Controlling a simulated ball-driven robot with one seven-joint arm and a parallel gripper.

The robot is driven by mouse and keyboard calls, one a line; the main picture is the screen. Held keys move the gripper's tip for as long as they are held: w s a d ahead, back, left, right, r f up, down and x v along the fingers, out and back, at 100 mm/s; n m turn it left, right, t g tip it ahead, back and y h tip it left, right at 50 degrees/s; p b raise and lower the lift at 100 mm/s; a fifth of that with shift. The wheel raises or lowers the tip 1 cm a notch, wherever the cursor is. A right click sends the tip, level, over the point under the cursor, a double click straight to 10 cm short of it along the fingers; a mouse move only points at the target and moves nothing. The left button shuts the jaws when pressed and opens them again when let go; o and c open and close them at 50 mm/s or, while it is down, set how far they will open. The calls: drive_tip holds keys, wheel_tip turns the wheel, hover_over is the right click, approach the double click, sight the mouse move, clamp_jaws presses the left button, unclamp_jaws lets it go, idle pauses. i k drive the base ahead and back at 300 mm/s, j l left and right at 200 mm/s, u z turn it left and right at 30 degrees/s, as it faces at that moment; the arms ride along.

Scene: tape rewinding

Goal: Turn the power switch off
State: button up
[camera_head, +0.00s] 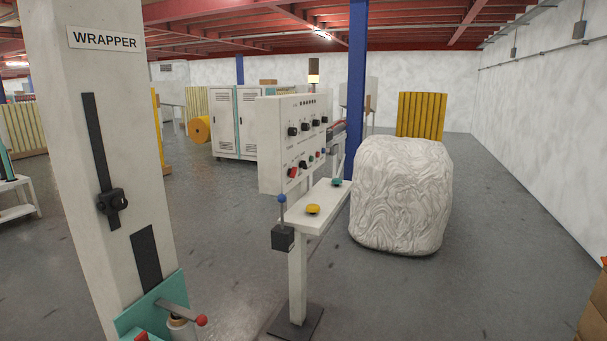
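A white control panel (312,136) stands on a post in the middle of the head view, seen at an angle. It bears several black knobs, with a row of small controls below them. A red switch (292,172) sits at the panel's lower left, beside a black one and small red and green buttons. The labels are too small to read, so I cannot tell which control is the power switch or how it is set. My gripper is not in view.
Below the panel are a shelf with a yellow button (312,209) and a teal button (336,182), and a blue-knobbed lever (282,199). A column marked WRAPPER (85,150) stands at left, a wrapped bale (402,195) at right. Floor between column and panel post is clear.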

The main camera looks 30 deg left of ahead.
sight(291, 172)
drive_tip(key=i+u, duration=0.35)
drive_tip(key=i+l+u, duration=0.2)
drive_tip(key=i+u, duration=0.2)
drive_tip(key=i, duration=0.15)
drive_tip(key=i+l+u, duration=0.35)
drive_tip(key=i+j, duration=0.05)
drive_tip(key=i, duration=0.05)
